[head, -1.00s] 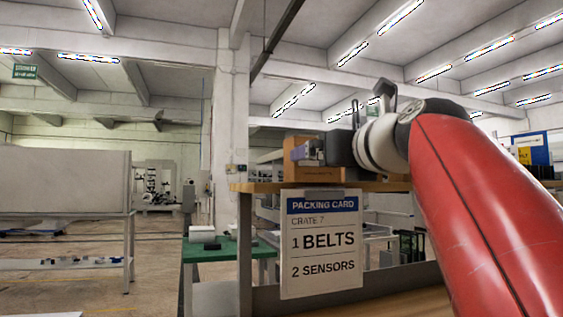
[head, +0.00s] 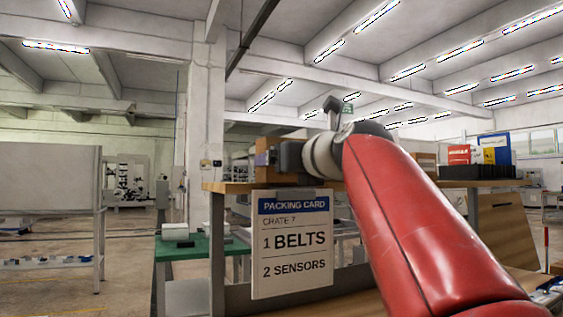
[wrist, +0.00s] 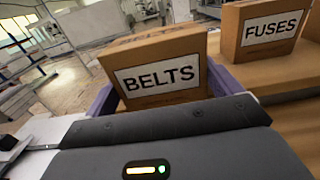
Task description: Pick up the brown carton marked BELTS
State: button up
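The brown carton marked BELTS (wrist: 160,75) stands upright on the wooden shelf, its white label facing my wrist camera. In the head view it is a small orange-brown shape (head: 262,153) at the shelf's left end, partly hidden by my gripper. My gripper (wrist: 165,88) is right in front of it. The purple fingers reach along the carton's left and right sides, one on each side, and look open around it. Any gap between the fingers and the carton is too small to judge. My red arm hides part of the shelf.
A brown carton marked FUSES (wrist: 265,30) stands to the right on the same shelf (head: 228,187). A packing card (head: 292,245) hangs below, reading 1 BELTS, 2 SENSORS. Red, yellow and blue boxes (head: 480,154) stand further right. A green table (head: 200,247) is at lower left.

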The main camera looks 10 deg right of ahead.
jog(key=shift+r, duration=0.1)
jog(key=shift+c, duration=0.3)
jog(key=r+p, duration=0.2)
jog(key=r, duration=0.7)
jog(key=shift+a+p, duration=0.2)
jog(key=shift+p, duration=0.15)
jog(key=shift+d+r, duration=0.15)
jog(key=shift+r, duration=0.3)
